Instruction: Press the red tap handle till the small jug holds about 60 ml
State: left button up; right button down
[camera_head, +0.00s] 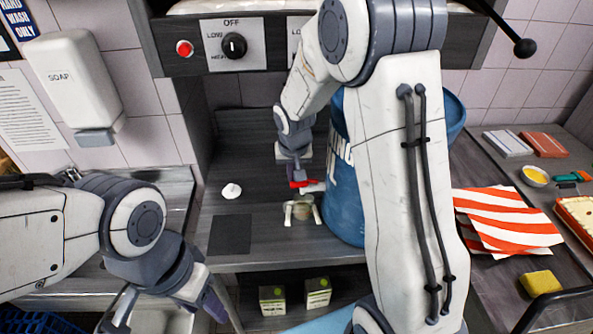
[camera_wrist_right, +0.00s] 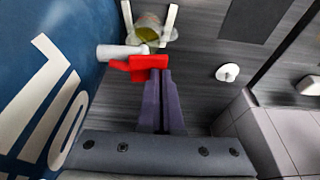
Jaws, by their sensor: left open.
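The red tap handle (camera_head: 298,184) sits on a white tap (camera_head: 315,187) on the side of a blue barrel (camera_head: 343,205). It also shows in the right wrist view (camera_wrist_right: 143,67). The small clear jug (camera_head: 303,210) stands below the tap between white bracket arms. In the right wrist view the jug (camera_wrist_right: 148,30) shows some yellowish-olive content, partly hidden by the tap; its level cannot be read. My right gripper (camera_wrist_right: 160,75) has its fingers together at the handle's near edge, seemingly touching it. My left gripper (camera_head: 222,308) is open and low at the front left, away from the jug.
A white lump (camera_head: 231,191) and a dark square mat (camera_head: 231,234) lie left of the jug. Small boxes (camera_head: 272,300) stand on the shelf below. A striped cloth (camera_head: 505,222) and a yellow sponge (camera_head: 541,284) lie on the right counter. A soap dispenser (camera_head: 75,85) hangs at left.

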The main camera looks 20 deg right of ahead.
dwell(0.7)
jog(key=shift+r+p, duration=0.6)
jog(key=shift+r, duration=0.15)
jog(key=shift+r, duration=0.25)
notch_tip(320, 180, up, 4)
jog(key=p, duration=0.3)
jog(key=shift+p, duration=0.35)
jog(key=r+b, duration=0.1)
jog(key=b, duration=0.1)
notch_tip(320, 180, up, 7)
jog(key=b, duration=0.1)
send_over(293, 184)
jog(key=s, duration=0.2)
jog(key=shift+s+a+r, duration=0.15)
jog(key=shift+a+r, duration=0.15)
jog(key=shift+r, duration=0.25)
